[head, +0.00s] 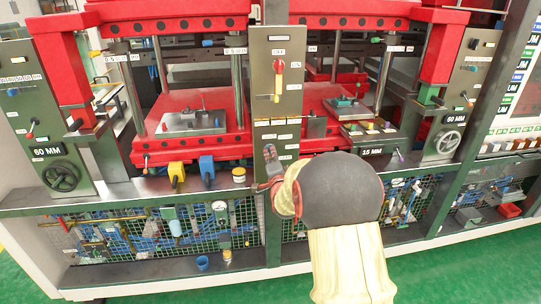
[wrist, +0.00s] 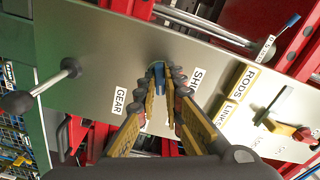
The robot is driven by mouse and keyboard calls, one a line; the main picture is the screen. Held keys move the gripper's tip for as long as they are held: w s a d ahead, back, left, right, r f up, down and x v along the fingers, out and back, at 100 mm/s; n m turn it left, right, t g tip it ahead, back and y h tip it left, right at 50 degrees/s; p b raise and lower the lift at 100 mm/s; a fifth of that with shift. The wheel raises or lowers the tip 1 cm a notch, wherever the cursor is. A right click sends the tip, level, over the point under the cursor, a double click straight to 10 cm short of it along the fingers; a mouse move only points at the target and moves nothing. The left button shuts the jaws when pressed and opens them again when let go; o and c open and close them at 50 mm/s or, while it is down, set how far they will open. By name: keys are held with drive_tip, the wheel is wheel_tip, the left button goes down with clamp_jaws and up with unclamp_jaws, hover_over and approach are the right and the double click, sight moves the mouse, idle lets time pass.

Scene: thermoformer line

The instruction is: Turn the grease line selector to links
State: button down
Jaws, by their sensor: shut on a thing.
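A small blue handle (wrist: 158,80) stands on the grey panel (wrist: 95,45) in the wrist view. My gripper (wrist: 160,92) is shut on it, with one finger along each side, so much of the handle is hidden. A GEAR label (wrist: 119,100) lies left of the fingers and a label starting SH (wrist: 196,77) lies right of them. Further right are a LINKS label (wrist: 207,117) and a RODS label (wrist: 240,88). Which label the handle points to cannot be told. In the head view my gripper (head: 270,172) is at the lower part of the centre panel (head: 265,110); the blue handle is hidden there.
A black-knobbed lever (wrist: 40,90) sticks out of the panel left of my fingers. A red and yellow handle (wrist: 290,128) is at the right. A handwheel (head: 61,176) is at the far left.

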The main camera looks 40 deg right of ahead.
drive_tip(key=shift+f, duration=0.1)
drive_tip(key=shift+m+b, duration=0.95)
drive_tip(key=shift+m, duration=0.45)
drive_tip(key=c, duration=2.4)
unclamp_jaws()
drive_tip(key=shift+m+b, duration=0.3)
drive_tip(key=shift+m, duration=0.1)
drive_tip(key=o, duration=0.5)
drive_tip(key=shift+o, duration=0.3)
drive_tip(key=v, duration=1.2)
